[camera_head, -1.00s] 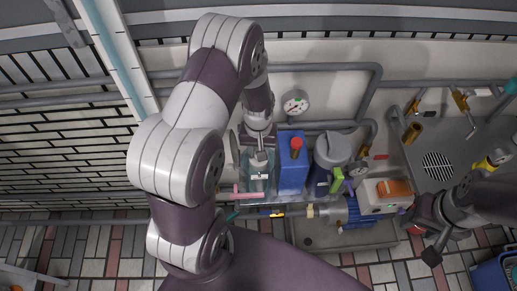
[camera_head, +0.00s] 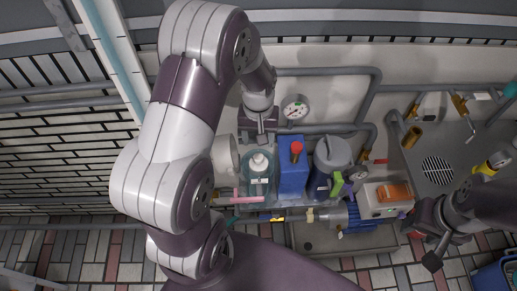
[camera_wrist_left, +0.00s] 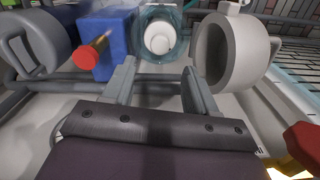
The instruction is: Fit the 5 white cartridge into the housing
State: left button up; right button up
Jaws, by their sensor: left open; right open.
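The white cartridge (camera_head: 258,163) stands in the clear teal housing (camera_head: 257,190), left of the blue box. In the left wrist view the cartridge's round white end (camera_wrist_left: 159,37) shows inside the clear housing rim (camera_wrist_left: 183,22). How deep it is seated I cannot tell. My left gripper (camera_head: 261,135) is open and empty, just behind the housing and apart from the cartridge. Its two fingers (camera_wrist_left: 159,75) show spread in the left wrist view. My right gripper (camera_head: 430,240) is open at the right, away from the housing.
A hollow white cup-like part (camera_head: 224,155) is beside the housing; it also shows in the left wrist view (camera_wrist_left: 235,50). A blue box (camera_head: 293,170) with a red knob (camera_head: 296,147) and a grey-lidded canister (camera_head: 332,155) stand close on the right. Pipes and a gauge (camera_head: 295,107) are behind.

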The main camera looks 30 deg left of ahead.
pick_arm(q)
jog(key=s+d+r+m+t, duration=0.1)
jog(key=s+d+r+m, duration=0.3)
jog(key=s, duration=0.5)
notch_tip(320, 180, up, 3)
jog(key=shift+d+f+m, duration=0.15)
jog(key=shift+d+m, duration=0.25)
jog(key=shift+d, duration=0.25)
jog(key=shift+s, duration=0.15)
